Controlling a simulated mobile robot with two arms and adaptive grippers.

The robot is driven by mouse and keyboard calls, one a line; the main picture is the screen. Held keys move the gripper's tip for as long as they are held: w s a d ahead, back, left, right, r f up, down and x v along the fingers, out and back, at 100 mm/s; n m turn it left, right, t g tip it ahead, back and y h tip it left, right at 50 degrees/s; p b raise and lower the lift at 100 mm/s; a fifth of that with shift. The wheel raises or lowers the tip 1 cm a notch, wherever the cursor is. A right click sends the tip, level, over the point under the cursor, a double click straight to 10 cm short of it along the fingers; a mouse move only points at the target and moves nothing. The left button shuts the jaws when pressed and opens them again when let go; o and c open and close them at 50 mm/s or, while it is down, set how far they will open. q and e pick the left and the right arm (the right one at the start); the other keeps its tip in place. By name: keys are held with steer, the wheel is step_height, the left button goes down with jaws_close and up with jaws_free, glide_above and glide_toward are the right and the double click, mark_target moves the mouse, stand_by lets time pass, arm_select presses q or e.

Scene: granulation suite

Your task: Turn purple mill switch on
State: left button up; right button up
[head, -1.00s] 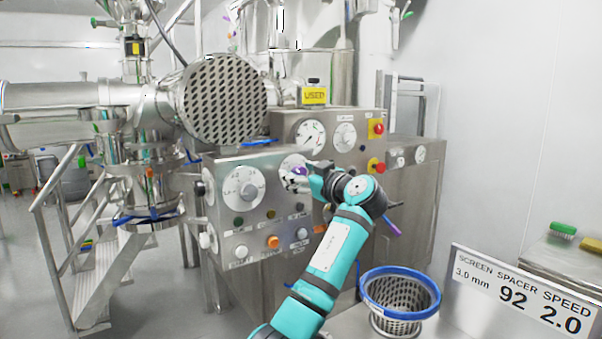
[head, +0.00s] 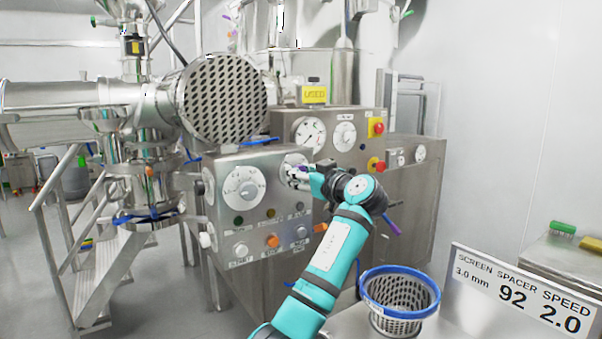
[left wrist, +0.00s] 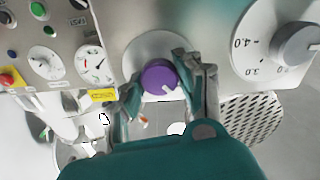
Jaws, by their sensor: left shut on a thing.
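The purple mill switch is a round purple knob (left wrist: 160,77) with a pale pointer mark, on a grey round dial plate (left wrist: 133,62) in the left wrist view. The pointer mark faces the lower right of that view. My left gripper (left wrist: 157,76) is shut on the knob, with one finger on each side. In the head view my left gripper (head: 299,174) is at the upper right of the steel control panel (head: 225,222), and its fingers cover most of the knob. My right gripper is not in view.
A white numbered dial (head: 240,187) and several buttons, one orange (head: 273,241), are on the same panel. Behind it stands a cabinet with gauges and a red emergency button (head: 378,128). A blue-rimmed mesh basket (head: 400,291) is at the lower right.

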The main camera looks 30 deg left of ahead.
arm_select(q)
steer(key=m+p, duration=0.6)
steer(key=m, duration=0.7)
steer(key=shift+w+d+r, duration=0.1)
steer(key=shift+r, duration=0.05)
steer(key=shift+m+p, duration=1)
steer(key=shift+m, duration=0.7)
steer(key=shift+f, duration=0.2)
steer(key=o, duration=1.2)
steer(key=shift+w, duration=0.1)
steer(key=shift+c, duration=0.2)
steer(key=shift+d, duration=0.1)
